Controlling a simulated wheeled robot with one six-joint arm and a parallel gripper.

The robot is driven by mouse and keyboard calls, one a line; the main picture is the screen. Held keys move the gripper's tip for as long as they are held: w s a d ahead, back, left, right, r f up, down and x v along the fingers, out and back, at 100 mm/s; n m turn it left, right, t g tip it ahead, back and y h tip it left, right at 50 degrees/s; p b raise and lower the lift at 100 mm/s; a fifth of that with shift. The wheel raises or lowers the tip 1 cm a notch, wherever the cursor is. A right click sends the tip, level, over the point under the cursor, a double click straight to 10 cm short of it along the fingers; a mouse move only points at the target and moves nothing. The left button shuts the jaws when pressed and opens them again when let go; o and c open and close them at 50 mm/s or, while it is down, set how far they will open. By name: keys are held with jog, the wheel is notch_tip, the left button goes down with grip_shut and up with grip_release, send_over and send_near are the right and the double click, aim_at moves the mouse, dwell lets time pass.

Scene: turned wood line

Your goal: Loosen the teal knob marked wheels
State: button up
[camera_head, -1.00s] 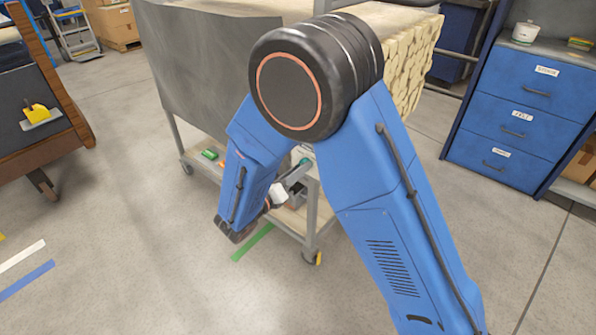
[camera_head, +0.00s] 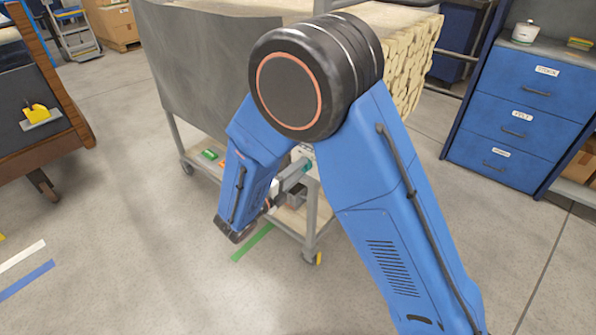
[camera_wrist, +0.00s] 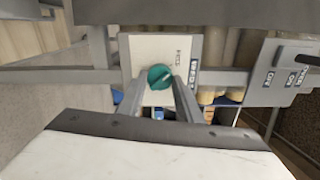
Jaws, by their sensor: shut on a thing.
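The teal knob (camera_wrist: 158,77) sits on a white panel (camera_wrist: 148,48) in the wrist view, with a pale pointer mark on its face. Small dark lettering is on the panel beside it, too small to read surely. My gripper (camera_wrist: 160,84) is shut on the knob, with one grey finger on each side of it. My arm hides part of the panel there.
The cart's grey frame (camera_head: 312,215) stands around the knob. A grey labelled box with a dark handle (camera_wrist: 288,72) is to the right in the wrist view. Green and orange items (camera_head: 209,154) lie on the lower shelf. Blue drawers (camera_head: 515,115) stand at right; the floor at left is open.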

jog(key=shift+a+n, duration=0.1)
jog(key=shift+n, duration=0.2)
jog(key=o, duration=1)
jog(key=shift+o, duration=0.2)
jog(key=v, duration=1.7)
jog(key=shift+s, duration=0.2)
jog(key=shift+a+f, duration=0.1)
